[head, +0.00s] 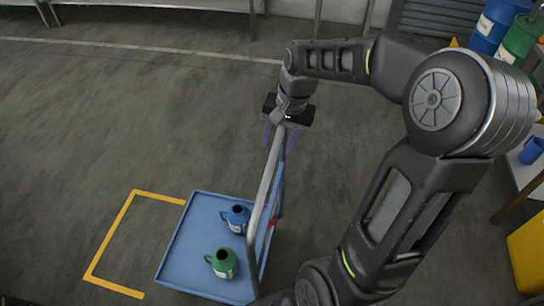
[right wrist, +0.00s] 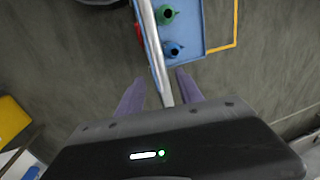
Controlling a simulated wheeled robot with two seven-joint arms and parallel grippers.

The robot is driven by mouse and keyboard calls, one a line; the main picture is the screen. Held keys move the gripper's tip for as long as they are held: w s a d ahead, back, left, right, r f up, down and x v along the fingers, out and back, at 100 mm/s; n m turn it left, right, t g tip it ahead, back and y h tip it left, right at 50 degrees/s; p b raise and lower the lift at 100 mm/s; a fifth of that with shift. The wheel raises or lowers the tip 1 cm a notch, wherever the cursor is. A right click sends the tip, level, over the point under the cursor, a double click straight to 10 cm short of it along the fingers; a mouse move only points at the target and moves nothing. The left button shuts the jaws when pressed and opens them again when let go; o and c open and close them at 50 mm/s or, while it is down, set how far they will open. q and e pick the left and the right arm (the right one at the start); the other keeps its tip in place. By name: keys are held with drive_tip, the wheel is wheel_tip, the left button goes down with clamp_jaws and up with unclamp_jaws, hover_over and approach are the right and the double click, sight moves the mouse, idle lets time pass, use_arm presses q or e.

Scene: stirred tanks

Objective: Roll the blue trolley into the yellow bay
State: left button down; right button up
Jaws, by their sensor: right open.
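The blue trolley (head: 180,262) stands on the floor at the lower middle of the head view. Its grey push handle (head: 264,190) rises on its right side. The yellow bay outline (head: 109,234) is on the floor left of the trolley, which stands at its right end; most of the bay floor shows bare. My right gripper (head: 274,137) is at the far end of the handle. In the right wrist view, its purple fingers (right wrist: 160,92) are open, one on each side of the handle bar (right wrist: 156,50); contact cannot be told. My left gripper is not in view.
A blue jug (head: 236,219) and a green jug (head: 223,263) stand on the trolley deck. Drums (head: 497,22) and a yellow object (head: 528,255) are at the right. A bench (head: 190,4) is along the back. The floor left of the bay is clear.

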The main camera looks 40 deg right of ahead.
sight(272, 160)
drive_tip(key=f, duration=0.4)
drive_tip(key=w+f, duration=0.1)
drive_tip(key=f, duration=0.1)
drive_tip(key=shift+a+f, duration=0.35)
drive_tip(key=shift+a, duration=0.05)
drive_tip(key=shift+c, duration=0.3)
clamp_jaws()
idle(0.7)
